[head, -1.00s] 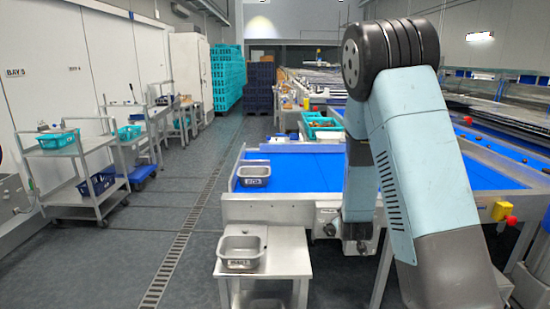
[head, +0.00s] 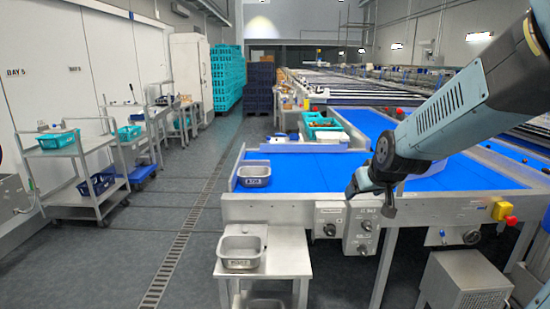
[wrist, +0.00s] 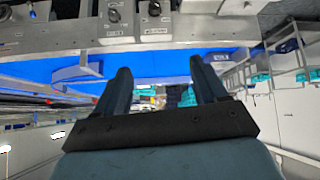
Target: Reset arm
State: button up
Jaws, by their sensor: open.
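My gripper (head: 371,198) hangs in front of the control panel edge of the blue belt table in the head view, with my arm reaching in from the upper right. In the wrist view my gripper (wrist: 160,72) shows two dark fingers spread apart with nothing between them. The blue belt (head: 300,172) lies behind it. The gripper appears clear of the belt and panel, though its exact distance from the panel cannot be told.
A metal tray (head: 254,170) sits at the belt's left corner, and another tray (head: 241,240) on a small side table (head: 287,262). A control box (head: 331,218) with knobs and a red button (head: 511,220) are on the front frame. Open floor (head: 100,262) lies at left.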

jog(key=s+r+m+g, duration=0.1)
jog(key=s+r, duration=0.2)
jog(key=s, duration=0.7)
jog(key=s+r+g, duration=0.1)
jog(key=s+r, duration=0.3)
jog(key=s, duration=0.7)
jog(key=shift+d+m+g+h, duration=0.25)
jog(key=shift+m+g+h, duration=0.05)
jog(key=shift+m+g, duration=0.1)
